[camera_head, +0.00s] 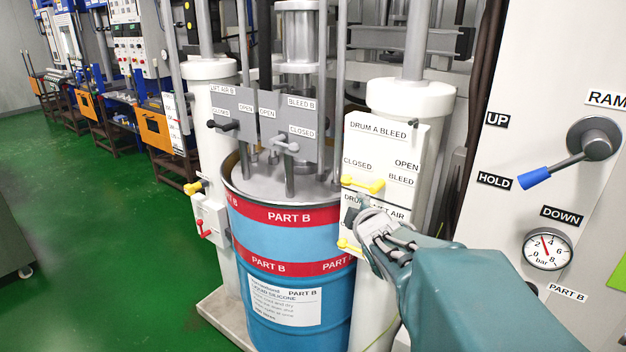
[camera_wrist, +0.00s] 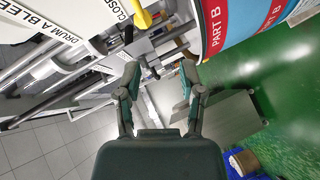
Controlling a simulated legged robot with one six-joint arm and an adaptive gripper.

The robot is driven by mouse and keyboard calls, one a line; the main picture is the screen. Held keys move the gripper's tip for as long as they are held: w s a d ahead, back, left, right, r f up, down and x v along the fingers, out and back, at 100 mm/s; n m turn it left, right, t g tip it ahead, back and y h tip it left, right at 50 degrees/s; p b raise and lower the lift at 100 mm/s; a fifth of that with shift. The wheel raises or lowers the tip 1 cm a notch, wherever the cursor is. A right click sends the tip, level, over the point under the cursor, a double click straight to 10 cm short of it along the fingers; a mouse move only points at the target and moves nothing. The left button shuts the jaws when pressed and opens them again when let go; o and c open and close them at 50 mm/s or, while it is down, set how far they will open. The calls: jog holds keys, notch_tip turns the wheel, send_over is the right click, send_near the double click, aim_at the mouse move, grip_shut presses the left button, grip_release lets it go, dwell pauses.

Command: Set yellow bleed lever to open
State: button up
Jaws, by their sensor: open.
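The yellow bleed lever (camera_head: 362,185) is on the white panel marked DRUM A BLEED, CLOSED at left and OPEN at right. It lies nearly level, its arm toward the left, under the CLOSED label. In the wrist view, a yellow lever end (camera_wrist: 142,16) shows at the top edge beside a CLOSED label. My gripper (camera_head: 376,222) is just below the bleed lever, in front of the lower panel, apart from the lever. In the wrist view, my gripper (camera_wrist: 160,74) has its fingers spread with no yellow lever between them.
A second yellow lever (camera_head: 348,245) is on the lower panel, close to my gripper, which partly hides that panel. The blue PART B drum (camera_head: 285,305) stands to the left. A blue-handled ram lever (camera_head: 560,170) and a gauge (camera_head: 547,248) are on the right panel.

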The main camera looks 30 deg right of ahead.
aim_at(357, 184)
jog(key=w+d+n, duration=0.1)
jog(key=w+d, duration=0.1)
jog(key=w, duration=0.1)
jog(key=w+d+f+n+t, duration=0.1)
jog(key=w+d, duration=0.2)
jog(key=w, duration=0.1)
jog(key=w+d, duration=0.3)
jog(key=shift+w+f+n+t, duration=0.2)
jog(key=shift+w+n+t, duration=0.1)
jog(key=shift+n, duration=0.1)
jog(key=shift+s, duration=0.1)
grip_shut()
